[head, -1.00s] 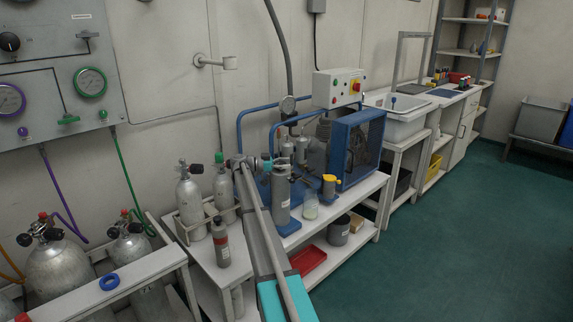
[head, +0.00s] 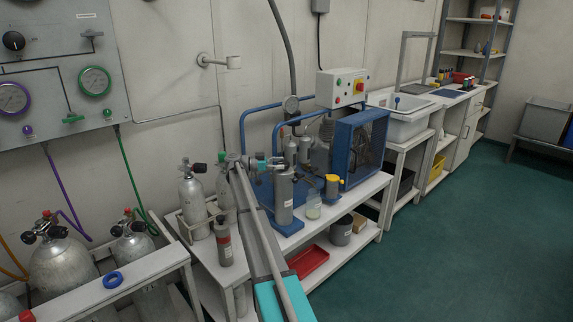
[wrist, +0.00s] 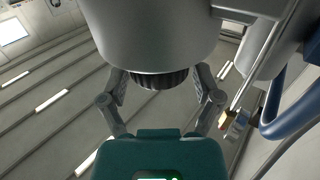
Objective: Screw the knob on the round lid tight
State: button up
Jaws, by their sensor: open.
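In the wrist view, a big grey cylinder (wrist: 150,35) fills the top, and a black ribbed knob (wrist: 160,80) sits on its near end. My gripper (wrist: 162,90) is open, one finger on each side of the knob, with a gap visible on both sides. In the head view, my gripper (head: 265,164) is at the top of the grey canister (head: 284,198) on the bench. The knob is too small to make out there, and the lid's seating cannot be told.
A blue-framed compressor (head: 357,150) stands close behind and right of the canister. A glass jar (head: 313,207) and a yellow-topped item (head: 332,186) stand to its right. Grey bottles (head: 192,205) stand left of my arm. The floor at right is clear.

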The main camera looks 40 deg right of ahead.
jog(key=v, duration=0.4)
jog(key=shift+a, duration=0.1)
dwell(0.4)
